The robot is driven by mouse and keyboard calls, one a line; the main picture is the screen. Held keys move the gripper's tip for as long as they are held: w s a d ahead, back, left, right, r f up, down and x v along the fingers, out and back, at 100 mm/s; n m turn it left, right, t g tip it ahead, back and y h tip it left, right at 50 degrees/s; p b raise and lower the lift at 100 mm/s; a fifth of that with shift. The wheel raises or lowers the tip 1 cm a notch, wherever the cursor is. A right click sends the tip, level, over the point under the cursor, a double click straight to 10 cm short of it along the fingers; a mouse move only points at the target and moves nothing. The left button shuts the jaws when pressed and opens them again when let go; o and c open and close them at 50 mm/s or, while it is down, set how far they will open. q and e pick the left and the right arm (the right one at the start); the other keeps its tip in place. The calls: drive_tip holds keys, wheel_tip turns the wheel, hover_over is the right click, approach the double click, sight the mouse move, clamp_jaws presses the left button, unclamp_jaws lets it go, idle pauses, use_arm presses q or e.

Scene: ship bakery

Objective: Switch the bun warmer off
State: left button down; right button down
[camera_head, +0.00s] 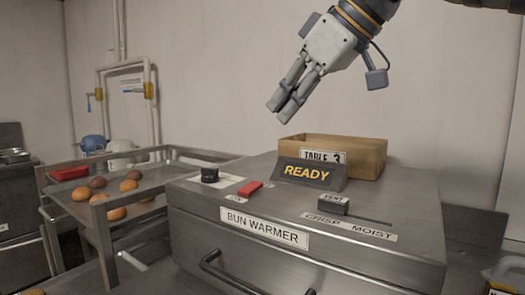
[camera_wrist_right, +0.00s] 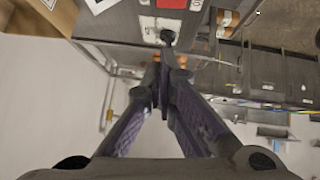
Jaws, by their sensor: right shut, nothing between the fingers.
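The bun warmer (camera_head: 375,248) is a grey metal box with a labelled front and a dark handle. On its top left are a red switch (camera_head: 250,188) and a black knob (camera_head: 210,175) on a pale plate. A small label lies by the switch; I cannot read it clearly. My right gripper (camera_head: 279,106) is shut and empty, pointing down-left in the air above the warmer, apart from it. In the right wrist view the knob (camera_wrist_right: 168,36) shows beyond the fingertips, with the red switch (camera_wrist_right: 172,3) at the top edge. My left gripper is out of view.
A READY sign (camera_head: 308,173) and a vent slider (camera_head: 333,205) are on the warmer's top. A wooden TABLE 3 box (camera_head: 370,159) stands behind the sign. A metal rack (camera_head: 98,222) with several buns is at left. The air around my right gripper is clear.

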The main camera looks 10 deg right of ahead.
drive_tip(key=shift+w+f, duration=0.1)
hover_over(256, 184)
drive_tip(key=f, duration=0.7)
drive_tip(key=shift+s+a, duration=0.15)
drive_tip(key=shift+s, duration=0.1)
drive_tip(key=shift+w+f, duration=0.2)
drive_tip(key=shift+f, duration=1.75)
